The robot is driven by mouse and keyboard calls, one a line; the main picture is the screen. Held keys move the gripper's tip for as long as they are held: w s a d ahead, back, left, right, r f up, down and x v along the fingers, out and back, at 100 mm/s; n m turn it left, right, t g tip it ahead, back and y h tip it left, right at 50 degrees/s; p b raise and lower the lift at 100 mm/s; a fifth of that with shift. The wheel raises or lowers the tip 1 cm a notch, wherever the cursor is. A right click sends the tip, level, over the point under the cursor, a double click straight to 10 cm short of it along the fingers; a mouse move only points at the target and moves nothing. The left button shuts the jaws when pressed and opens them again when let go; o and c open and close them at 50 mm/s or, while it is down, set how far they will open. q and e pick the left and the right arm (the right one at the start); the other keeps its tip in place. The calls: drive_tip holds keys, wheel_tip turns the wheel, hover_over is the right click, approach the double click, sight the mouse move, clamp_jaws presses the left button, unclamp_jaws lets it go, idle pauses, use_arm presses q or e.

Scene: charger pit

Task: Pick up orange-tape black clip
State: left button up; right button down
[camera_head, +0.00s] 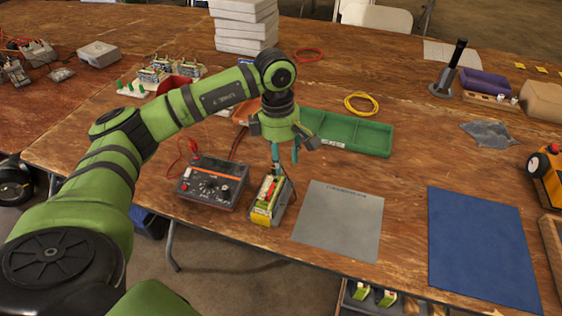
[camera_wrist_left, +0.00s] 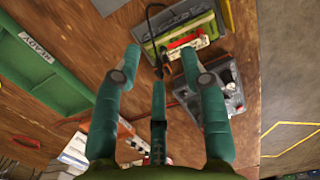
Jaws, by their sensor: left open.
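My left gripper (camera_head: 285,155) is open, with its teal fingers pointing down just above a yellow-green battery block (camera_head: 268,200) in a grey holder. In the left wrist view the open fingers (camera_wrist_left: 160,65) spread below the same block (camera_wrist_left: 185,38). A small black clip (camera_wrist_left: 159,64) on a black lead shows between the fingertips, beside the block. Its orange tape is too small to make out surely, and I cannot tell whether a finger touches it. A red piece lies along the block's top. My right gripper is not in view.
A grey charger box (camera_head: 212,184) with a dial and red lead stands left of the block. A green tray (camera_head: 350,135) lies behind it. A grey mat (camera_head: 340,222) and a blue mat (camera_head: 480,245) lie flat to the right. The table's front edge is close.

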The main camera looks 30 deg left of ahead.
use_arm(q)
drive_tip(key=shift+a+r+y, duration=0.15)
drive_tip(key=shift+a+y, duration=0.25)
drive_tip(key=shift+a, duration=0.5)
drive_tip(key=shift+a+f, duration=0.2)
drive_tip(key=shift+f, duration=0.05)
drive_tip(key=f+p, duration=0.1)
drive_tip(key=f, duration=0.1)
drive_tip(key=f+p, duration=0.1)
drive_tip(key=f, duration=0.2)
drive_tip(key=shift+w+a+f, duration=0.1)
drive_tip(key=shift+w+f, duration=0.1)
drive_tip(key=shift+f, duration=0.4)
drive_tip(key=shift+c, duration=0.4)
clamp_jaws()
